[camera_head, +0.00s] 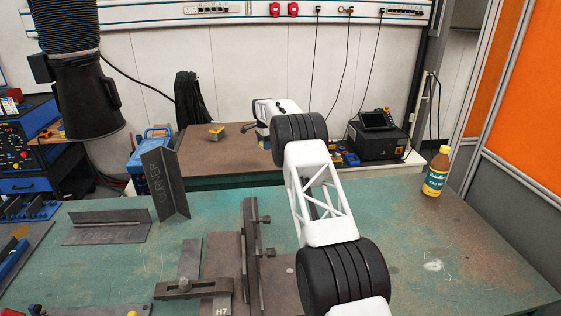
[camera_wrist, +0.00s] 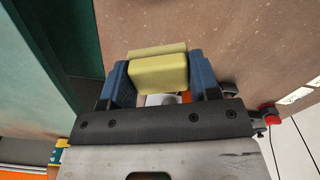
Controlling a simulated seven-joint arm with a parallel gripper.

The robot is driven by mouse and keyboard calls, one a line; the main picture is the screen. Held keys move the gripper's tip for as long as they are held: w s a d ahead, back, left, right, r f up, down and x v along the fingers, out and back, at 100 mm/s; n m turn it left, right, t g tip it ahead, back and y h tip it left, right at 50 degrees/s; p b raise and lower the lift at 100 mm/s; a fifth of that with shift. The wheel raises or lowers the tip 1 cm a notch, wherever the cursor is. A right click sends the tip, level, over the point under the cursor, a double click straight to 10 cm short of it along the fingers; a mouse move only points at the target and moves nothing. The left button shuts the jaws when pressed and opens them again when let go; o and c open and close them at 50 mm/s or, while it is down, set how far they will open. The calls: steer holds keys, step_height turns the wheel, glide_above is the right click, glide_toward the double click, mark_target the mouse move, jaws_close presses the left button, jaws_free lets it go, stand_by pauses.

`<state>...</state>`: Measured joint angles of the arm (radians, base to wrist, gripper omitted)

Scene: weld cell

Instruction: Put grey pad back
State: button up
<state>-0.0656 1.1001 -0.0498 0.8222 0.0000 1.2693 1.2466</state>
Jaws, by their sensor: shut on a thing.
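In the wrist view, my gripper (camera_wrist: 161,82) has its two blue fingers on either side of a yellow-olive block (camera_wrist: 159,73) and is shut on it. The block's faces that show are yellow; no grey face shows there. In the head view, a small yellow and grey pad (camera_head: 216,132) is by the left part of the brown rear table (camera_head: 235,155). I cannot tell whether it is the held block. The white end of my arm is just right of it, over that table; my fingertips are not clear there.
A black device with a screen (camera_head: 378,136) stands at the rear table's right. A yellow-capped bottle (camera_head: 436,172) stands on the green bench (camera_head: 440,235). Angled steel plates (camera_head: 165,183) and a clamp (camera_head: 192,287) occupy the bench's left and middle. A black hose (camera_head: 88,95) hangs at upper left.

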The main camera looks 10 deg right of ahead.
steer(key=s+d+f+m, duration=0.1)
steer(key=s+d+m, duration=0.1)
steer(key=s+d, duration=0.4)
steer(key=s+d+f+m, duration=0.1)
steer(key=s+d, duration=0.6)
steer(key=s, duration=0.8)
steer(key=shift+d+f+m, duration=0.25)
steer(key=shift+f+m, duration=0.15)
steer(key=shift+m, duration=0.3)
steer(key=shift+w+d+f, duration=0.15)
steer(key=shift+w+f, duration=0.1)
steer(key=shift+w, duration=2.4)
steer(key=shift+w+d+f, duration=0.1)
steer(key=shift+w+f, duration=0.1)
steer(key=shift+w, duration=2.4)
steer(key=shift+w+d+f, duration=0.15)
steer(key=shift+w+f, duration=0.1)
steer(key=shift+w, duration=2.4)
steer(key=shift+f, duration=0.15)
steer(key=shift+f, duration=1.65)
steer(key=shift+f, duration=0.15)
steer(key=o, duration=1)
